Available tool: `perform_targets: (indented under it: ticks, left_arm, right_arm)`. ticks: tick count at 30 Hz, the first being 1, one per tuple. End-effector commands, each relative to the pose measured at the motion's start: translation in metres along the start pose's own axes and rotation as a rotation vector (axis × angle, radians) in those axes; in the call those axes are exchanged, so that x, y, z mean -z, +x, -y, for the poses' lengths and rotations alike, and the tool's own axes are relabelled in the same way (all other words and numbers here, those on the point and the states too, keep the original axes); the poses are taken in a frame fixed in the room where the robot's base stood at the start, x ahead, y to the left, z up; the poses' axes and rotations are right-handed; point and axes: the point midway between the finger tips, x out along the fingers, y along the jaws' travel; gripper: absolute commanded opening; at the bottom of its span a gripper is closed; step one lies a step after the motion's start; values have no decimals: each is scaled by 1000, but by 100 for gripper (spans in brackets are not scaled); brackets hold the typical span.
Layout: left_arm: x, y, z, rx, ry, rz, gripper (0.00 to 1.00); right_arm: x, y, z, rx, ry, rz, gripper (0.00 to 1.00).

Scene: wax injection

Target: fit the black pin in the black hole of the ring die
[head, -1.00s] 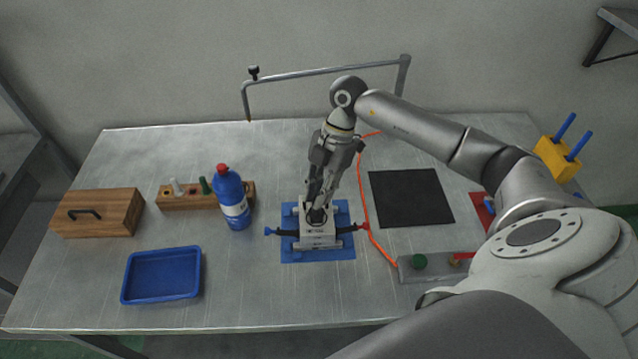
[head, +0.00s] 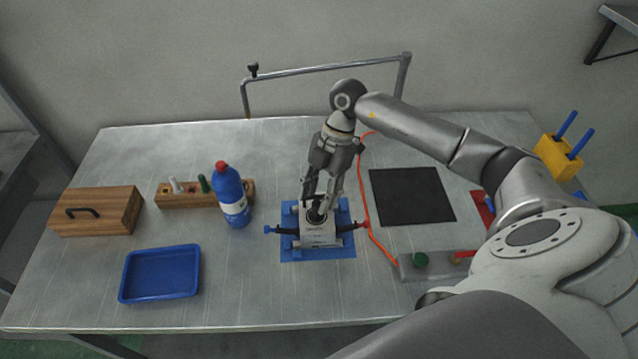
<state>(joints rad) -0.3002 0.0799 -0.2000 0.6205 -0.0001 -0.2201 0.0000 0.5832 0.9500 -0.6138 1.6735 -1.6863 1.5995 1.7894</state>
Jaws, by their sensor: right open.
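The ring die (head: 319,233) is a light metal block on a blue mat (head: 340,253), with a dark round opening on top. My right gripper (head: 320,203) is open just above that opening, with its fingers spread to either side. Something dark shows at the opening between and below the fingertips. I cannot tell whether it is the black pin in the hole or only the hole itself. My left gripper is not in view.
A wooden pin rack (head: 178,200) holds a white and a green pin, partly behind a blue bottle (head: 231,196). A blue tray (head: 160,274), wooden box (head: 97,211), black mat (head: 411,196) and orange cable (head: 366,205) lie around. A grey bar frame (head: 320,70) stands behind.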

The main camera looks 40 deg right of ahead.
Motion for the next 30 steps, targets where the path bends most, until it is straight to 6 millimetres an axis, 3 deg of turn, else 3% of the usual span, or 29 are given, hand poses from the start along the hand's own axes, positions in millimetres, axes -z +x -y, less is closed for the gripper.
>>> perform_targets:
  ticks: [4,8,21,30]
  left_arm:
    - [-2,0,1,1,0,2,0]
    - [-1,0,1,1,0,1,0]
    - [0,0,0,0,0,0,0]
    - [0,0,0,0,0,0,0]
  right_arm:
    - [0,-3,0,0,0,0,42]
    - [-1,-19,-1,-4,0,3,42]
    - [0,-105,-1,-3,0,1,42]
    - [0,-120,0,1,1,-1,42]
